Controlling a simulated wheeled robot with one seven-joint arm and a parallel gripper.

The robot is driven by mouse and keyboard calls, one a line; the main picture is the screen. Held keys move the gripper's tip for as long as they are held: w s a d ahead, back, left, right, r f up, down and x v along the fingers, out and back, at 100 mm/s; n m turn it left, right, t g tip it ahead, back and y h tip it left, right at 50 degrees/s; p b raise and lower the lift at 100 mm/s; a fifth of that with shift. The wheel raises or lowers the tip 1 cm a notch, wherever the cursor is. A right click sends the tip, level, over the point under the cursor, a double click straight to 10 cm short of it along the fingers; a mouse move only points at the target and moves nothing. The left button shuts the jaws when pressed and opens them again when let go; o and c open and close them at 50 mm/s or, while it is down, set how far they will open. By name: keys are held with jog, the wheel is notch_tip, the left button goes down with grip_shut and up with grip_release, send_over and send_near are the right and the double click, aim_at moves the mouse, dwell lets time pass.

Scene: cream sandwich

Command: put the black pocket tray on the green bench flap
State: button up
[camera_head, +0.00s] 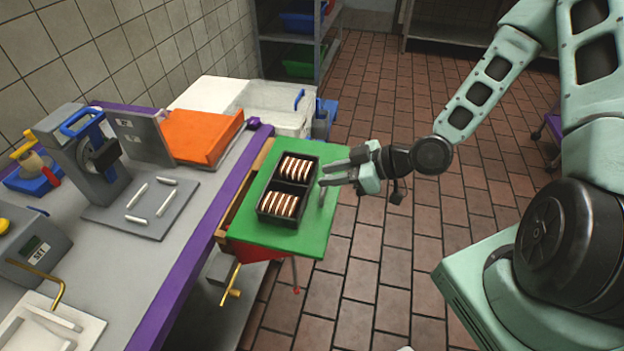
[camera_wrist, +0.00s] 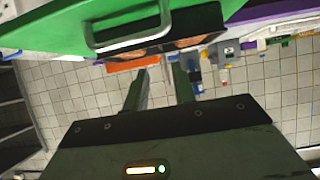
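The black pocket tray (camera_head: 287,188) lies on the green bench flap (camera_head: 312,239). Both of its pockets hold several cream sandwiches standing in rows. My gripper (camera_head: 322,172) is just right of the tray in the head view, with its fingers pointing toward it. In the wrist view my gripper (camera_wrist: 162,72) has its fingers apart with nothing visible between them. There the flap (camera_wrist: 60,32) fills the top, with a grey handle (camera_wrist: 128,40) at it. Part of the tray (camera_wrist: 185,44) shows behind the handle. I cannot tell whether the gripper touches the tray.
The grey bench (camera_head: 165,245) with a purple edge runs along the left. An orange board (camera_head: 200,135), a grey press (camera_head: 85,150) and several white sticks (camera_head: 165,203) are on it. White boxes (camera_head: 270,105) stand behind the flap.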

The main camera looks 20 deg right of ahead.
jog(key=s+g+h, duration=0.3)
jog(key=shift+s+a+r+n, duration=0.1)
jog(key=shift+a+r+n, duration=0.05)
jog(key=shift+a+n, duration=0.15)
jog(key=s+a+r+m+g+h, duration=0.2)
jog(key=s+a+r+h, duration=0.1)
jog(key=s+r, duration=0.4)
jog(key=s+a+r+m+g+h, duration=0.1)
jog(key=s+a+r+g+h, duration=0.1)
jog(key=s+a+r, duration=0.3)
jog(key=s+r+h, duration=0.1)
jog(key=s+r, duration=0.2)
jog(key=s, duration=0.2)
jog(key=shift+s+a+r+m, duration=0.15)
jog(key=shift+s+m, duration=0.1)
jog(key=shift+m, duration=0.15)
